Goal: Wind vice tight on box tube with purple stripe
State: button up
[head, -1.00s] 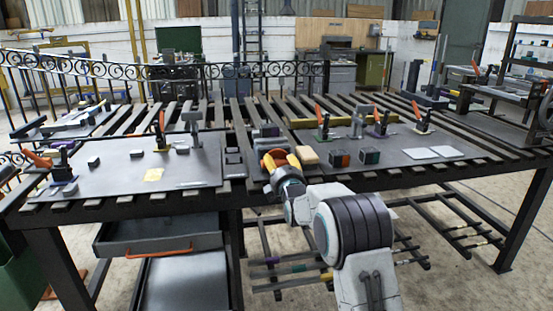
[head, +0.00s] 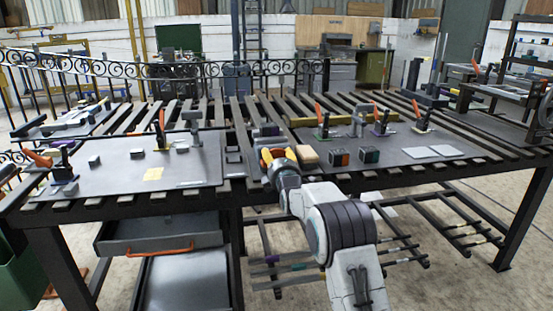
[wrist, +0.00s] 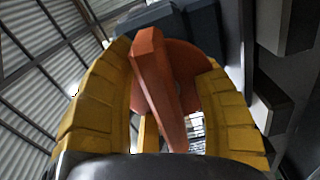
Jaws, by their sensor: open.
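My gripper (head: 276,154) has yellow fingers and is at the front edge of the bench, at the vice (head: 268,131). In the wrist view the gripper (wrist: 170,100) is open, with a finger on each side of an orange bar (wrist: 158,90). A round orange-red disc (wrist: 188,75) sits behind the bar; together they look like the vice's handle. The dark grey vice body (wrist: 195,25) shows beyond. My gripper and wrist hide most of the handle in the head view. I cannot make out a purple-striped tube in the jaws.
Tubes with coloured end bands, one purple (head: 271,259), lie on a rack under the bench. A tan block (head: 309,157) and two dark blocks (head: 339,157) stand right of my gripper. Toggle clamps (head: 321,122) stand farther back. A grey plate (head: 120,172) lies left.

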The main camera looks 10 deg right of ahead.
jog(key=c, duration=1.1)
grip_shut()
jog(key=shift+f, duration=0.15)
